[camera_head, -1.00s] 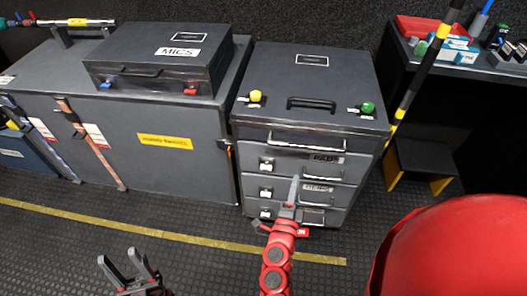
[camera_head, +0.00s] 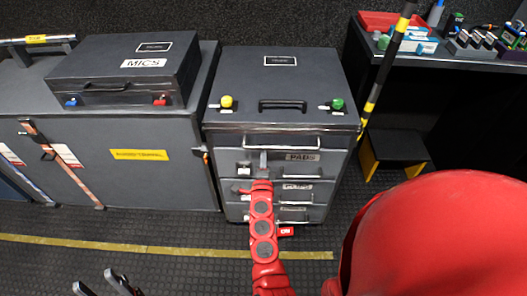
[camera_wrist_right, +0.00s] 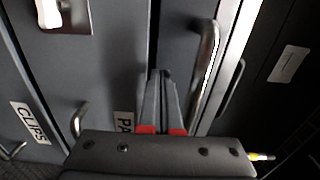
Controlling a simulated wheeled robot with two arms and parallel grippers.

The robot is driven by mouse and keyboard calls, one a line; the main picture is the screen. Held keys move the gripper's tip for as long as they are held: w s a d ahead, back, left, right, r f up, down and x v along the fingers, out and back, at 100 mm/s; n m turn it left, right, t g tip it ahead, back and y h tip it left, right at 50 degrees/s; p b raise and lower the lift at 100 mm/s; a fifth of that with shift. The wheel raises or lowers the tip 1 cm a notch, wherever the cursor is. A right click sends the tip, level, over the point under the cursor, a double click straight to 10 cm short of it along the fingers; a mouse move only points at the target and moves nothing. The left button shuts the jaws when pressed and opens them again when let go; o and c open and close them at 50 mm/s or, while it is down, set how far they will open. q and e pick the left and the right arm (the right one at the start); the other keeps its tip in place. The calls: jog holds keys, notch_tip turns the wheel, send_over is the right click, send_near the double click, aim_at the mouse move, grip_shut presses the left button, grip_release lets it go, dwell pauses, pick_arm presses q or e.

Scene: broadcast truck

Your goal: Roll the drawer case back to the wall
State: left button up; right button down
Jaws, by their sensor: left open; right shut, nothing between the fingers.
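The drawer case (camera_head: 285,80) is a dark grey cabinet standing on the floor, with a black top handle (camera_head: 282,105) and a yellow and a green knob on its top. Its front has several drawers with silver handles; the PADS label (camera_head: 302,157) is on an upper drawer. My right gripper (camera_head: 263,158) is shut and empty in front of the upper drawers. In the right wrist view its fingers (camera_wrist_right: 163,95) point at the front, beside a silver handle (camera_wrist_right: 207,75); contact cannot be told. My left gripper (camera_head: 100,284) is open and empty, low at the left, away from the case.
A large grey trunk (camera_head: 120,190) stands left of the case, with the MICS case (camera_head: 130,68) on it. A black table (camera_head: 460,62) and a low black-and-yellow step (camera_head: 395,146) are at right. Yellow tape (camera_head: 170,250) crosses the open floor in front.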

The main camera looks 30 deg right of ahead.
jog(key=shift+w+d, duration=0.3)
jog(key=shift+w, duration=0.1)
jog(key=shift+w, duration=0.1)
